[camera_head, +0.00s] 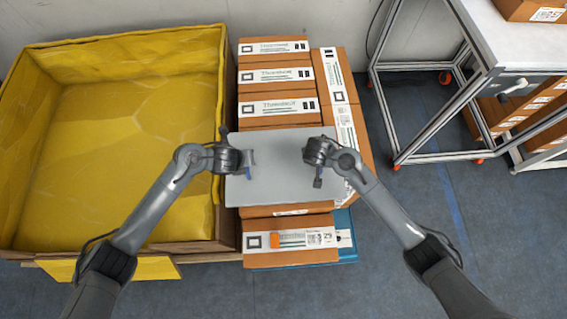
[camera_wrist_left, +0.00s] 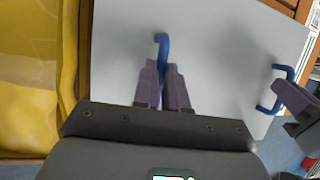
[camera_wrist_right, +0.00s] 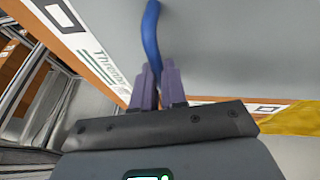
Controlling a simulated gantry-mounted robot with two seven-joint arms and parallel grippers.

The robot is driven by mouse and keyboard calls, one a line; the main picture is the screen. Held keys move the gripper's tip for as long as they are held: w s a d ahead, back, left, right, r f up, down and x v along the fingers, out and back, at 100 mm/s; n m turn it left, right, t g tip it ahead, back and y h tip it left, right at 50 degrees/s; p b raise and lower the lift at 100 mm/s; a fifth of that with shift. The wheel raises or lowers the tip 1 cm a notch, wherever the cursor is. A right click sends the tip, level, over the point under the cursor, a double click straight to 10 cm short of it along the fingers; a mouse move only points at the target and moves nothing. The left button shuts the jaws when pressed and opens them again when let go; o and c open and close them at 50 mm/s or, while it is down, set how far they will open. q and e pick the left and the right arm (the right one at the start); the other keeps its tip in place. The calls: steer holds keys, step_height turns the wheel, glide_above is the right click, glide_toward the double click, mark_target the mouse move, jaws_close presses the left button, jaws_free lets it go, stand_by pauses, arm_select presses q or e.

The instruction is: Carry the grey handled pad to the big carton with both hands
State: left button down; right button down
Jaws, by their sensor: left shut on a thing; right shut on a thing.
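The grey pad (camera_head: 280,180) is a flat plate with blue handles, held over the stack of boxes in the head view. My left gripper (camera_head: 248,160) is shut on the blue handle (camera_wrist_left: 162,48) near the pad's left side. My right gripper (camera_head: 318,180) is shut on the other blue handle (camera_wrist_right: 151,35) near its right side. The big carton (camera_head: 130,120) stands at the left, open on top and lined with yellow sheeting. The pad's left edge is close to the carton's right wall. The pad hides part of the boxes below.
Several brown labelled boxes (camera_head: 275,75) are stacked right of the carton, with a blue edge (camera_head: 345,225) under them. A metal-framed table (camera_head: 480,75) on red-footed legs stands at the right. Blue floor is clear between.

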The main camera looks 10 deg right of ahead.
arm_select(q)
steer(key=shift+r, duration=0.1)
arm_select(e)
steer(key=shift+r, duration=0.1)
